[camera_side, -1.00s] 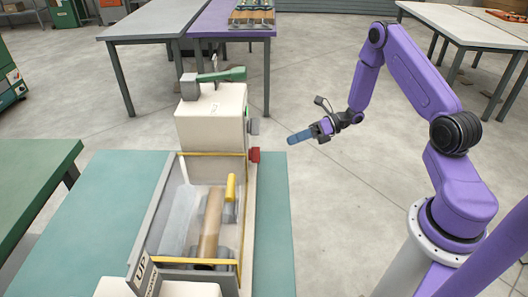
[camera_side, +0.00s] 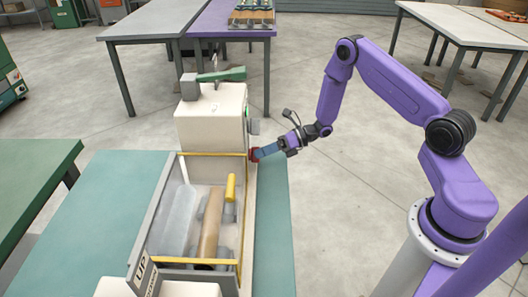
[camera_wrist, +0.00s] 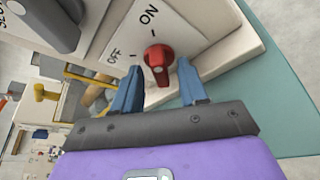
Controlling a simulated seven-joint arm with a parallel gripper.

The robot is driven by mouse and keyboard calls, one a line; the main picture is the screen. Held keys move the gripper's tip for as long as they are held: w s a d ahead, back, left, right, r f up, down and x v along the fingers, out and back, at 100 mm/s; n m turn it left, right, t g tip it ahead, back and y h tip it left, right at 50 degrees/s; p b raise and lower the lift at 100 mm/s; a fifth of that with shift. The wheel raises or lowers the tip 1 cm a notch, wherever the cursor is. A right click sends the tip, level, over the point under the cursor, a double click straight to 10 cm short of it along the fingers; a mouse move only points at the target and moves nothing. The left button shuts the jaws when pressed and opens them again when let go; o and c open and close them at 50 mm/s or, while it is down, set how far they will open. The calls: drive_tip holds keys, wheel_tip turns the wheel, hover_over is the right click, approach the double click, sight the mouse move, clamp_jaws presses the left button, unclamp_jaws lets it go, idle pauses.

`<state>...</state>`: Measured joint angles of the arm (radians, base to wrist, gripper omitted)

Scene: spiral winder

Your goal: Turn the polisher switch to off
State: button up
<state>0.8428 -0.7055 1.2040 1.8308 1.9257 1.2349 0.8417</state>
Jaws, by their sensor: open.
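The polisher switch, a red knob (camera_wrist: 158,58), sits on a pale panel marked ON and OFF in the wrist view. Its raised ridge looks roughly lined up with the ON mark; OFF is to the left. My gripper (camera_wrist: 158,88) is open, with one blue finger on each side of the knob and visible space around it. I cannot tell whether a finger touches it. In the side view my gripper (camera_side: 262,152) is at the red knob (camera_side: 252,156) on the right side of the beige machine (camera_side: 210,125). The blue fingers partly cover the knob there.
A yellow-framed guard (camera_side: 212,154) surrounds a trough with a brown roller (camera_side: 211,222) below the machine head. A teal table (camera_side: 275,225) supports it. A dark grey part (camera_wrist: 50,20) shows at upper left in the wrist view. Open floor lies right of the table.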

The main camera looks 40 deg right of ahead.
clamp_jaws()
drive_tip(key=n, duration=0.1)
drive_tip(key=n+t+h, duration=0.1)
drive_tip(key=shift+s+a+r+n+h, duration=0.1)
drive_tip(key=shift+s+n+h, duration=0.05)
drive_tip(key=shift+n+h, duration=0.2)
drive_tip(key=shift+s+a+n+t+h, duration=0.1)
drive_tip(key=shift+n+t+h, duration=0.5)
drive_tip(key=shift+n, duration=0.65)
drive_tip(key=n+t+h, duration=0.1)
drive_tip(key=n, duration=0.2)
drive_tip(key=shift+s+a, duration=0.1)
drive_tip(key=shift+s, duration=0.05)
drive_tip(key=shift+n+t+h, duration=0.75)
drive_tip(key=shift+n+t, duration=0.25)
drive_tip(key=shift+n, duration=0.3)
